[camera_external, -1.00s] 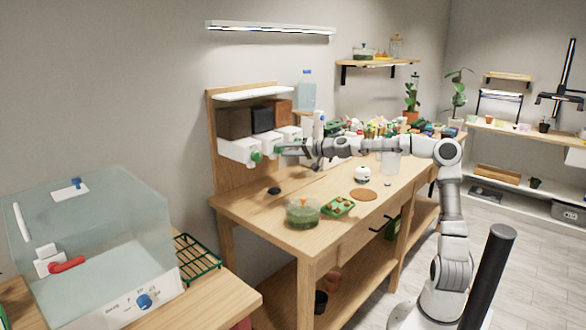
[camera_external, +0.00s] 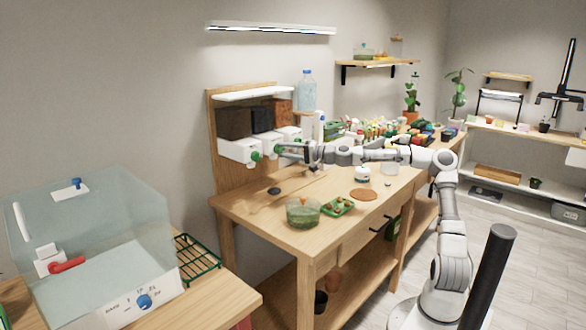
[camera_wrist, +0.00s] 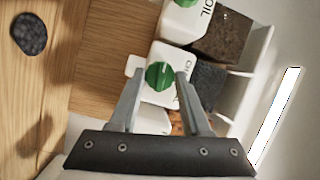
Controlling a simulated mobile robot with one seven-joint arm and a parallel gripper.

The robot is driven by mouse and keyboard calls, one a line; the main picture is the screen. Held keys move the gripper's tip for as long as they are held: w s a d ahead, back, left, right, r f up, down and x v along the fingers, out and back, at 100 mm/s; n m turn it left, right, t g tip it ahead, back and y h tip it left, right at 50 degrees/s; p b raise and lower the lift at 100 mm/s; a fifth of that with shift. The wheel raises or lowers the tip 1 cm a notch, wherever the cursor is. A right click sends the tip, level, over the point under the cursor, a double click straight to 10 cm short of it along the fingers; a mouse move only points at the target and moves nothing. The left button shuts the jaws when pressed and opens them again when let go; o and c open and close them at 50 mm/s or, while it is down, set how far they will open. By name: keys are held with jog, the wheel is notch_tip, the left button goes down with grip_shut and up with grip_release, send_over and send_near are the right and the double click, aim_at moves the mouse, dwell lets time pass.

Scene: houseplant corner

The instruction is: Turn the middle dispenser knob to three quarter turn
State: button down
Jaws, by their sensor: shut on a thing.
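In the external view, my gripper (camera_external: 284,151) is at the front of the white dispensers, at the middle one's knob (camera_external: 277,149). The dispenser nearest the camera (camera_external: 236,149) has its own green knob (camera_external: 256,157). Another dispenser and green knob (camera_wrist: 185,3) show at the wrist view's top edge.
The wooden bench (camera_external: 252,204) bears a dark round piece (camera_external: 274,190), a green bowl (camera_external: 302,213), a green tray (camera_external: 338,207) and a white pot (camera_external: 362,174). The bench below my gripper is mostly clear.

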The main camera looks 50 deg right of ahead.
jog(key=shift+a+r, duration=0.1)
jog(key=shift+r, duration=0.05)
jog(key=shift+c, duration=1.8)
grip_release()
jog(key=p+v, duration=0.4)
jog(key=v, duration=1.3)
jog(key=shift+s, duration=0.15)
